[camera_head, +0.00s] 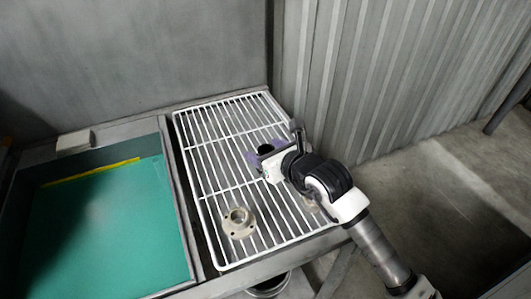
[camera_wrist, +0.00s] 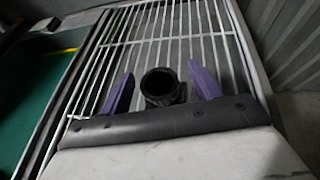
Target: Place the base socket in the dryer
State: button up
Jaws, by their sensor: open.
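A black, hollow, pipe-like fitting (camera_wrist: 160,88) stands on the white wire rack (camera_wrist: 150,27), its round opening facing up. It also shows in the head view (camera_head: 265,149). My gripper (camera_wrist: 161,74) has its two purple fingers apart, one on each side of this fitting, with gaps showing. In the head view my gripper (camera_head: 266,153) is low over the right middle of the rack. A metal flanged socket (camera_head: 238,222) with a round hole lies near the rack's front. I cannot tell for certain which piece is the base socket. No thing is clearly recognisable as the dryer.
A bin with a green floor (camera_head: 110,225) and a yellow strip (camera_head: 90,172) is left of the rack. A small pale block (camera_head: 74,141) sits on its back edge. A corrugated metal wall (camera_head: 370,80) rises close behind and right. The rack's left and back parts are clear.

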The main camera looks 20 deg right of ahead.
jog(key=shift+c, duration=0.4)
jog(key=c, duration=1.2)
grip_shut()
jog(key=shift+r, duration=0.15)
